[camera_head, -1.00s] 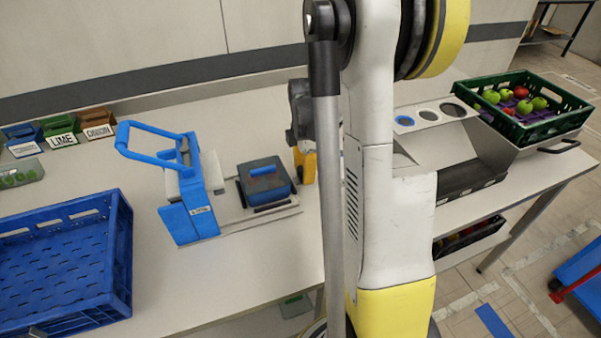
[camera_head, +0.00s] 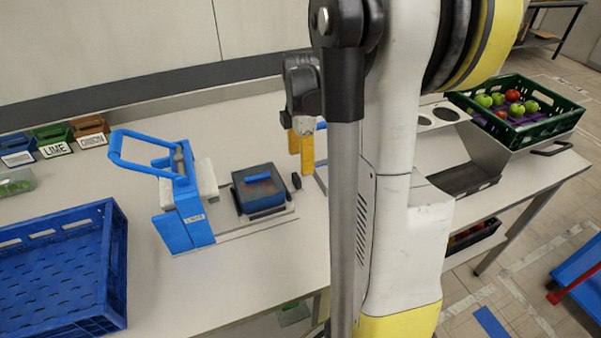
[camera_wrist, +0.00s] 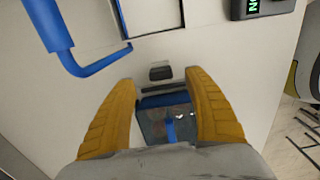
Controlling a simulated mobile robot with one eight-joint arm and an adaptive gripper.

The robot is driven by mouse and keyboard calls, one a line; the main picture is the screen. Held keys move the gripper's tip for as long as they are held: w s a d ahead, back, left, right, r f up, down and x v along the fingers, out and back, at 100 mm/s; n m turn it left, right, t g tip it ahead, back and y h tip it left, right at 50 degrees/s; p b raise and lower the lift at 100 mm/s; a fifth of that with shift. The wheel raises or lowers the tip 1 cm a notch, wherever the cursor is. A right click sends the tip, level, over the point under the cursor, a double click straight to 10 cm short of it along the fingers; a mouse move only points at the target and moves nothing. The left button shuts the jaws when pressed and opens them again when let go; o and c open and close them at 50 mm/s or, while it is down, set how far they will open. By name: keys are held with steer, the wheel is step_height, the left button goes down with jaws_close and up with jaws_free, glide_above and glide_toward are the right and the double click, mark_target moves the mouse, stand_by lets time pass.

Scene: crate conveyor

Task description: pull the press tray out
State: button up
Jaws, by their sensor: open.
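The press (camera_head: 188,220) stands on the table with its blue lever handle (camera_head: 140,150) raised. Its tray (camera_head: 246,228) is a pale flat plate reaching right from the press. A dark box with a blue handle (camera_head: 260,188) sits on it. A small dark grip (camera_head: 296,181) shows at the tray's right end; in the wrist view, the dark grip (camera_wrist: 160,72) lies near the fingertips, with the box (camera_wrist: 160,118) between the fingers. My gripper (camera_head: 307,150), with yellow fingers, is open and appears just right of the tray. Contact with the grip cannot be told.
A blue crate (camera_head: 118,262) stands at left. Small labelled bins (camera_head: 56,143) sit at the back left. A green crate of apples (camera_head: 560,122) stands far right beyond my arm. The table front between the blue crate and my arm is clear.

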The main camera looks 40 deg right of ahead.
steer(key=shift+r, duration=2.3)
